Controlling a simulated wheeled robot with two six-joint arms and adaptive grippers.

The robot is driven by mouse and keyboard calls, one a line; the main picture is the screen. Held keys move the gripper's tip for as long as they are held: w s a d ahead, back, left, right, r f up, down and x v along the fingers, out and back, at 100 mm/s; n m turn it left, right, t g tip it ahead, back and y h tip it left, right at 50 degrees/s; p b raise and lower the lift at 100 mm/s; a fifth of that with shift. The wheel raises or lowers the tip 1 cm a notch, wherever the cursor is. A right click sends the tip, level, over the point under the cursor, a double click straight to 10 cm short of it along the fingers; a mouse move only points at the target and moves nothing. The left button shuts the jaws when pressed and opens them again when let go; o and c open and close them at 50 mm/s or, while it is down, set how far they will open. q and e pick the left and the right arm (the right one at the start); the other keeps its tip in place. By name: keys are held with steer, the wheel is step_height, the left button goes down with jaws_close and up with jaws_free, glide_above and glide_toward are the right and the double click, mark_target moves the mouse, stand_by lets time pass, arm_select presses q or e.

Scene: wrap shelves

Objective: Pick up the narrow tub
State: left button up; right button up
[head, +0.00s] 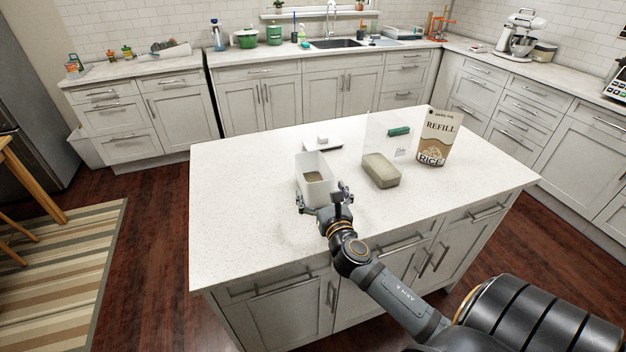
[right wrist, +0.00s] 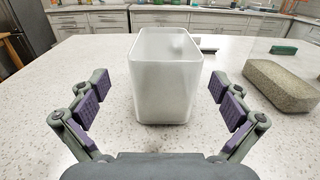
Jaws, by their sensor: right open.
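My right gripper (head: 323,198) is open at the tub's near end. In the right wrist view its purple-padded fingers (right wrist: 160,88) are spread wider than the tub, one to each side, with a visible gap on both sides. I cannot tell how far the fingertips reach along the tub's walls. My left gripper is not in view.
A small scale-like item (head: 323,144) sits behind the tub. The counter's left side is clear.

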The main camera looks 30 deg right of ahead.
steer(key=shift+x, duration=0.8)
steer(key=shift+w+d+f, duration=0.1)
steer(key=shift+w+f, duration=0.1)
steer(key=shift+w, duration=0.15)
steer(key=shift+w+d, duration=0.25)
steer(key=shift+w, duration=0.05)
steer(key=p+x, duration=0.1)
steer(key=x, duration=0.3)
steer(key=shift+s+d+f, duration=0.1)
steer(key=shift+d+f, duration=0.1)
steer(key=shift+w+f, duration=0.1)
steer(key=shift+w, duration=0.15)
steer(key=shift+s, duration=0.2)
steer(key=shift+c, duration=0.8)
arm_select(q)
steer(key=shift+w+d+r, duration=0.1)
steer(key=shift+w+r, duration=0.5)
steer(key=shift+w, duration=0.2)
arm_select(e)
steer(key=c, duration=1.2)
